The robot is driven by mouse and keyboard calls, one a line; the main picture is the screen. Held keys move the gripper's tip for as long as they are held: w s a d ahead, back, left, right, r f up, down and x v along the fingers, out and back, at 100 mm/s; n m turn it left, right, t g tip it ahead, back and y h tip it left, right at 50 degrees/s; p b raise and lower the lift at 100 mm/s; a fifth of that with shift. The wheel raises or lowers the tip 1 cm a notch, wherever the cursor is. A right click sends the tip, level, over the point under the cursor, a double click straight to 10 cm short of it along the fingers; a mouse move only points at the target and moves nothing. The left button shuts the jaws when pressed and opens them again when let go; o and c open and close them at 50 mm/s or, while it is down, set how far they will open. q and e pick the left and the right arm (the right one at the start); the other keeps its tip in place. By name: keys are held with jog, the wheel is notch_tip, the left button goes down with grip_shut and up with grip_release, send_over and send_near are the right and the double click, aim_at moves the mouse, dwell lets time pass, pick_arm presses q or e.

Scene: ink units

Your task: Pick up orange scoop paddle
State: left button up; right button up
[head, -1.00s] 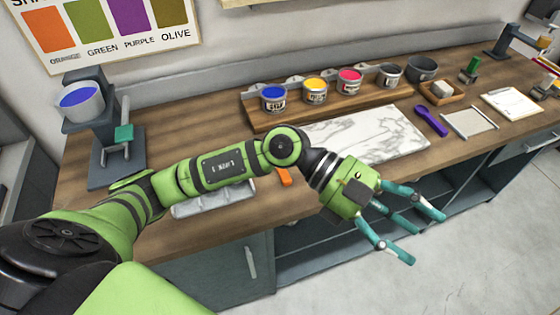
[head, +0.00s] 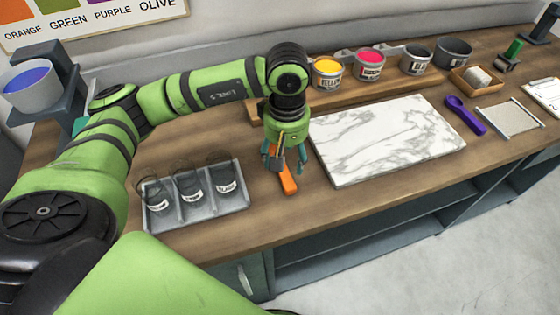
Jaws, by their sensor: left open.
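The orange scoop paddle (head: 288,183) lies on the wooden counter between the grey tray and the marble slab. Only its orange end shows clearly; the rest is hidden behind my left gripper. My left gripper (head: 280,167) points down over the paddle, with its teal fingers open on either side of it. I cannot tell whether the fingers touch the paddle. My right gripper is not in view.
A grey tray (head: 156,221) with several labelled clear cups stands left of the paddle. A white marble slab (head: 385,140) lies close on the right. Ink cans, including a yellow one (head: 327,73), stand behind. A purple scoop (head: 465,114) lies farther right.

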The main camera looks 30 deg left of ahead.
aim_at(287, 172)
pick_arm(q)
jog(key=f+p, duration=0.1)
jog(key=f, duration=0.1)
jog(key=f+p, duration=0.1)
jog(key=w+f+p, duration=0.1)
jog(key=f, duration=0.1)
jog(key=shift+f, duration=0.75)
jog(key=shift+w, duration=0.1)
jog(key=c, duration=0.8)
grip_shut()
